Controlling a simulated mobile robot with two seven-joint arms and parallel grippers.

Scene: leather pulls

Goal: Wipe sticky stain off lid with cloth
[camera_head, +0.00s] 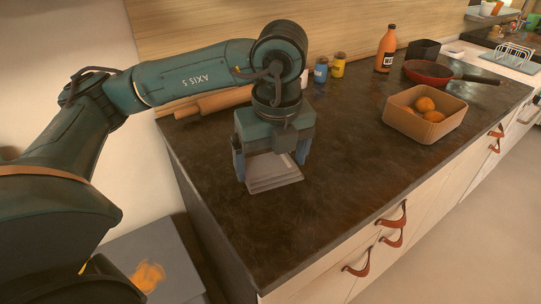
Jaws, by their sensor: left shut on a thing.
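My left gripper (270,163) points down over the dark countertop. It is shut on a pale grey, striped, flat cloth (273,183), which lies at or just above the counter surface. The upper part of the cloth is partly hidden by the gripper. A grey flat lid (182,262) is at the lower left, lower than the counter and beside its end. An orange sticky stain (149,276) is on the lid, and my arm covers part of the lid's left side. My right gripper is not in view.
The dark countertop (330,190) is clear around the gripper. A box of oranges (444,132) and a red pan (428,72) are at right. Leather pulls (357,258) stick out in front.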

